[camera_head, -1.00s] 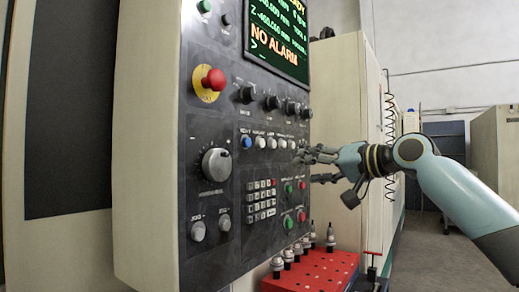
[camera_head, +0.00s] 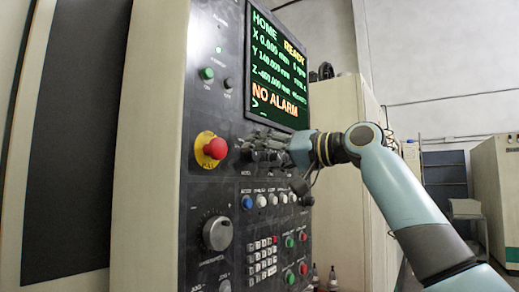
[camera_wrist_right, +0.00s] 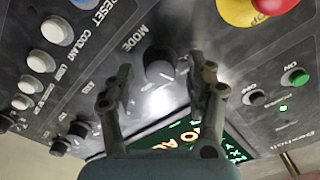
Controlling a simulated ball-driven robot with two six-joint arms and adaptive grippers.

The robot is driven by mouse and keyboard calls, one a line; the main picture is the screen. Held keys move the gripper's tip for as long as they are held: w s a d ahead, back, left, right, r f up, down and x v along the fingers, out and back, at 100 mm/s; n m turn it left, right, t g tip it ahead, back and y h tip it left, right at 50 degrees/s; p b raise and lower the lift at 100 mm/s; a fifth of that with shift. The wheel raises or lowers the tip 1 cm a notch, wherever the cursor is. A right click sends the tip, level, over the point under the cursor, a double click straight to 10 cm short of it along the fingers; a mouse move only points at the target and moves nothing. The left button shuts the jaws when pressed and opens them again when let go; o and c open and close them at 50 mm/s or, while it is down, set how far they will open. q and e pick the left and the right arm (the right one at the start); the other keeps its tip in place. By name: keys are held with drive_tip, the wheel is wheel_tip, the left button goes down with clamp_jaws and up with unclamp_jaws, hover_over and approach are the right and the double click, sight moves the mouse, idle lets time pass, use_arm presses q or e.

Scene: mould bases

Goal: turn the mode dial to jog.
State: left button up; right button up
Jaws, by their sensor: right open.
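In the head view my right gripper (camera_head: 262,148) is at the panel, just below the screen, and hides the dial. My left gripper is not in view.
A red emergency button (camera_head: 215,149) is just left of the right gripper. The screen (camera_head: 278,75) is above, reading NO ALARM. A row of buttons with a blue one (camera_head: 247,202) and a large feed knob (camera_head: 217,233) lie below. Free room is right of the panel.

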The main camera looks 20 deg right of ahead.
drive_tip(key=shift+w+a, duration=0.2)
drive_tip(key=shift+w, duration=0.05)
clamp_jaws()
idle(0.4)
drive_tip(key=n+b, duration=0.2)
drive_tip(key=n, duration=0.2)
drive_tip(key=shift+f+b, duration=0.15)
drive_tip(key=shift+b, duration=0.25)
drive_tip(key=shift+n+b, duration=0.8)
drive_tip(key=shift+n, duration=1.1)
